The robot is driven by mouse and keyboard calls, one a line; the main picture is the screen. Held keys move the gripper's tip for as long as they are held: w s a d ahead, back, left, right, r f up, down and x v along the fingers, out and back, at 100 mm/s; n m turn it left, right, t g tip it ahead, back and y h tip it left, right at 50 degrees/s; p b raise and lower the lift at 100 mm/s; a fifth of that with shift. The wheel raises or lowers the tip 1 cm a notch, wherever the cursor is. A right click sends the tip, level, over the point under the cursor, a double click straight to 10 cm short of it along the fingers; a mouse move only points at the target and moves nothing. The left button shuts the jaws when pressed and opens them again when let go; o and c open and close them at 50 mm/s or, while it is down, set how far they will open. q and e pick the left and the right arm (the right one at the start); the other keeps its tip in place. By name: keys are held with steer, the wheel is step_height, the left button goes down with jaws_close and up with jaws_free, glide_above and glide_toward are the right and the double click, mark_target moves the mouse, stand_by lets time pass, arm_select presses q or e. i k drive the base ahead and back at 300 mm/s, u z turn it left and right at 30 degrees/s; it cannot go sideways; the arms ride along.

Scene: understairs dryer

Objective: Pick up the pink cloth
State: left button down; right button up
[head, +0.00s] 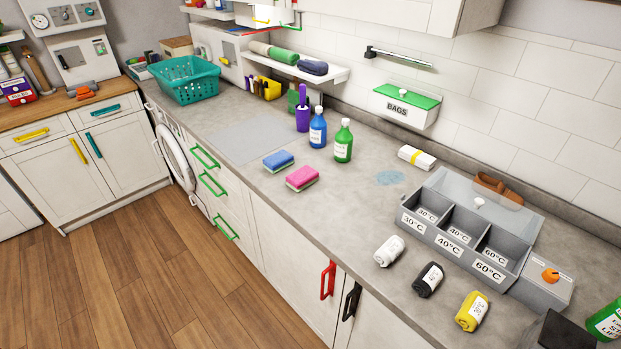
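A pink block-shaped item (302,178), which looks like a folded cloth or sponge with a darker lower layer, lies flat on the grey worktop near its front edge. It is the only pink item of this kind that I can make out. A similar blue one (278,161) lies just behind and left of it, apart from it. Nothing covers the pink item. Neither of my grippers shows in the head view.
A blue bottle (317,132) and a green bottle (343,145) stand behind the pink item. A grey sorting box (436,236) with temperature labels stands to the right, with white, black and yellow rolls (472,312) before it. Worktop right of the pink item is clear.

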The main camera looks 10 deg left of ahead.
mark_target(300, 180)
steer(key=k, duration=0.5)
steer(key=u, duration=1.35)
steer(key=i, duration=1.1)
steer(key=z, duration=1.5)
